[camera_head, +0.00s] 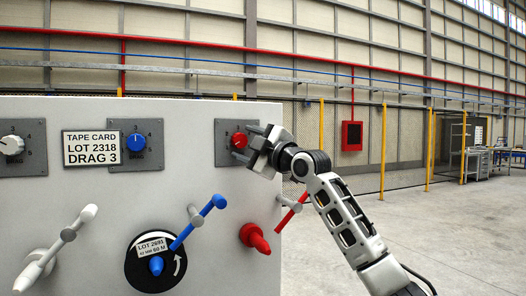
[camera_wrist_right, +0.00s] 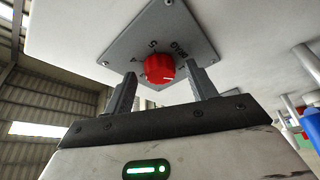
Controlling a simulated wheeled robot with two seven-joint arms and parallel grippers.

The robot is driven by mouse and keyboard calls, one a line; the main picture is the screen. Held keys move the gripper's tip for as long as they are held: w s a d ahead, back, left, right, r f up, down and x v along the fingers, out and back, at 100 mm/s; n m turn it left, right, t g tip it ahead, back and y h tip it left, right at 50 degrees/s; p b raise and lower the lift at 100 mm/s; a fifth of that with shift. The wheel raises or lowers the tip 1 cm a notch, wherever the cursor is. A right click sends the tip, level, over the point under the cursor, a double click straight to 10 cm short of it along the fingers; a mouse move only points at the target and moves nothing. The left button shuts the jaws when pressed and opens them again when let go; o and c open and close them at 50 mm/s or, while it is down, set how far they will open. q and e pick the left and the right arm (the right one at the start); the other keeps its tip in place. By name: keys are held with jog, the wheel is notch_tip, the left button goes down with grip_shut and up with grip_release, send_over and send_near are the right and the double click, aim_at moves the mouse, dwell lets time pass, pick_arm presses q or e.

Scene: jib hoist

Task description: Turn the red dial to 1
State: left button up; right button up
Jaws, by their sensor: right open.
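The red dial (camera_head: 239,139) sits on a grey square plate at the panel's upper right. My right gripper (camera_head: 256,142) is in front of it, coming from the right, with its fingers towards the plate. In the right wrist view the red dial (camera_wrist_right: 160,67) shows between the two open fingertips of the right gripper (camera_wrist_right: 161,76), with gaps on both sides. A white mark shows on the lower part of the dial. The numbers 4 and 5 and the word DRAG are readable on the plate (camera_wrist_right: 133,38); which number the mark points at I cannot tell. My left gripper is not in view.
A blue dial (camera_head: 136,142) and a white dial (camera_head: 11,145) are farther left, with a tape card (camera_head: 91,148) between them. Below are a blue lever (camera_head: 198,222), a reel (camera_head: 155,262) and a red cone-shaped part (camera_head: 255,238). The floor at right is clear.

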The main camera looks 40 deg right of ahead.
pick_arm(q)
jog(key=b, duration=0.2)
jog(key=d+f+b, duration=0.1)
jog(key=b, duration=0.1)
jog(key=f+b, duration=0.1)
jog(key=b, duration=0.1)
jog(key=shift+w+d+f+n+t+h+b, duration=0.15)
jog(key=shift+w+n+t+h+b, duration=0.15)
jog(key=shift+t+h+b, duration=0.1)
pick_arm(e)
jog(key=v, duration=1.5)
jog(key=shift+s, duration=0.2)
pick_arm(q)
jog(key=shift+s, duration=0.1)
